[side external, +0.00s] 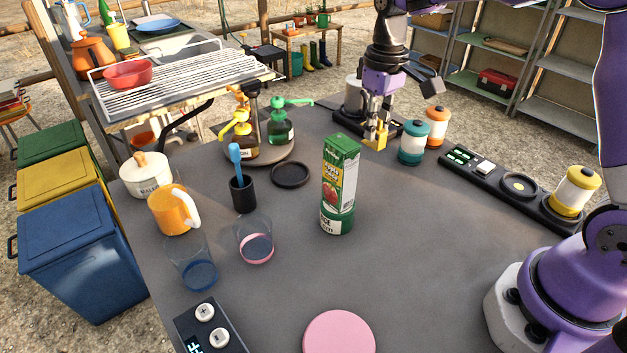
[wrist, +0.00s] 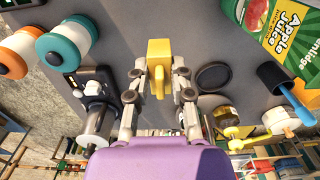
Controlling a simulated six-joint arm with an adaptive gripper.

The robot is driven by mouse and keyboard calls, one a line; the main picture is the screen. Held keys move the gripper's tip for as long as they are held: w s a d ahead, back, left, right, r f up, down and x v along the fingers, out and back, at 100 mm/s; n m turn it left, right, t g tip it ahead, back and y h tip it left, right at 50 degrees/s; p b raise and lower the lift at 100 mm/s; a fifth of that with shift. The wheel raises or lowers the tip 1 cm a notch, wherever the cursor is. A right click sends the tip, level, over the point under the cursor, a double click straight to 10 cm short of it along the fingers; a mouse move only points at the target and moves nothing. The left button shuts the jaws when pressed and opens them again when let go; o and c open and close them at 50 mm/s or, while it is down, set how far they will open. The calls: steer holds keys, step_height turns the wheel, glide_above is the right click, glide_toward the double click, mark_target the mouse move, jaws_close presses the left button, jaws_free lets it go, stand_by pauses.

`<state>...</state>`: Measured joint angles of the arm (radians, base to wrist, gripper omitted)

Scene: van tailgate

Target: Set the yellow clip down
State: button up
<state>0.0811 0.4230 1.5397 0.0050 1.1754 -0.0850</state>
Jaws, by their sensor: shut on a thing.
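The yellow clip (side external: 376,136) is held between the fingertips of my gripper (side external: 377,122), at the far side of the grey table. In the wrist view my gripper (wrist: 159,82) is shut on the yellow clip (wrist: 159,54), which sticks out past the fingertips. In the side view the clip is close to the teal-banded spool and beside the black device at the back. I cannot tell whether the clip touches the table top.
A teal spool (side external: 413,142) and an orange spool (side external: 437,126) stand right of my gripper. An apple juice carton (side external: 340,179) stands nearer the middle, with a black disc (side external: 290,174) to its left. The table (side external: 430,220) is clear right of the carton.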

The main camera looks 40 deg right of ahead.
mark_target(380, 132)
step_height(380, 132, down, 9)
stand_by(0.3)
steer(key=shift+f, duration=0.1)
steer(key=o, duration=0.8)
step_height(380, 132, up, 12)
steer(key=shift+f, duration=0.1)
steer(key=shift+s+a+r+t, duration=0.1)
steer(key=shift+s+r+t, duration=0.05)
steer(key=shift+s+r, duration=0.35)
steer(key=shift+s+a+r+t, duration=0.15)
steer(key=shift+s+r, duration=0.1)
steer(key=shift+r, duration=0.3)
steer(key=s+t, duration=0.1)
steer(key=s, duration=0.3)
steer(key=s+a+r+t, duration=0.1)
steer(key=s+t, duration=0.1)
steer(key=s, duration=0.3)
steer(key=s+a+t, duration=0.1)
steer(key=s+t, duration=0.1)
steer(key=s, duration=0.3)
steer(key=shift+a+r, duration=0.2)
steer(key=shift+a, duration=0.05)
